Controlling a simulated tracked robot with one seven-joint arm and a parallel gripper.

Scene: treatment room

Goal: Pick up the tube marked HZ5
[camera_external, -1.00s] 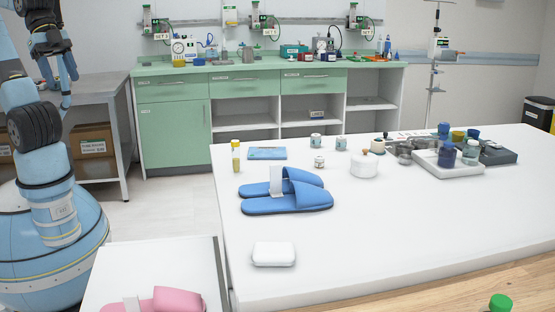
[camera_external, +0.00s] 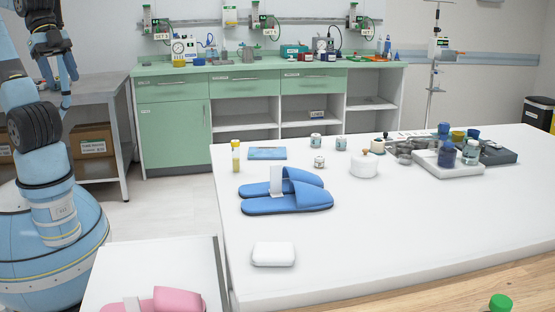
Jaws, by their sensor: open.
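A small upright tube or vial (camera_external: 236,158) with a yellow top and yellowish contents stands near the far left corner of the white table (camera_external: 370,235). I cannot read any marking on it, so I cannot tell whether it is HZ5. No other thing in view shows a readable HZ5 mark. My gripper (camera_external: 58,86) hangs open and empty at the upper left, in front of the grey side table. It is well to the left of the white table and apart from everything on it.
Blue slippers (camera_external: 288,200), a blue packet (camera_external: 267,153), small jars (camera_external: 316,139), a white lidded pot (camera_external: 367,165) and a white block (camera_external: 273,254) are on the table. Trays (camera_external: 445,167) with bottles crowd its back right. The table's front middle is clear. Pink footwear (camera_external: 165,301) lies lower left.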

